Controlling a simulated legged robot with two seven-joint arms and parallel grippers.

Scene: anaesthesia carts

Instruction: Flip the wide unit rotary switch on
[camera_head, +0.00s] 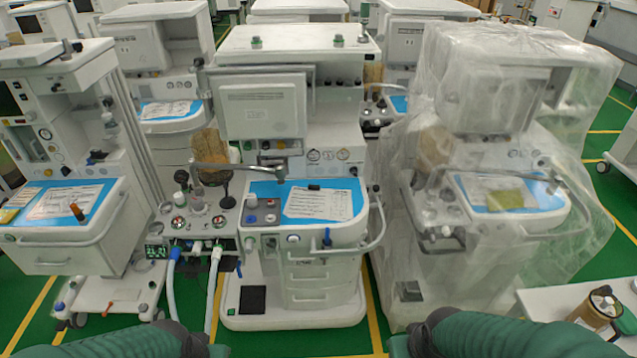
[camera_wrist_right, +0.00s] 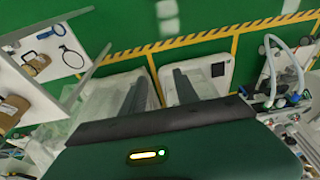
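The wide unit (camera_head: 295,45) seems to be the white cart in the middle of the head view, with a side section of gauges and hoses on its left. Only my green arms show at the bottom of the head view; my left gripper is out of view.
A plastic-covered cart (camera_head: 500,110) stands to the right, and another cart (camera_head: 70,225) to the left. A white table (camera_head: 545,302) with a brown jar (camera_head: 598,310) is at the lower right. Hoses (camera_head: 213,290) hang at the middle cart's left. Green floor lies in front.

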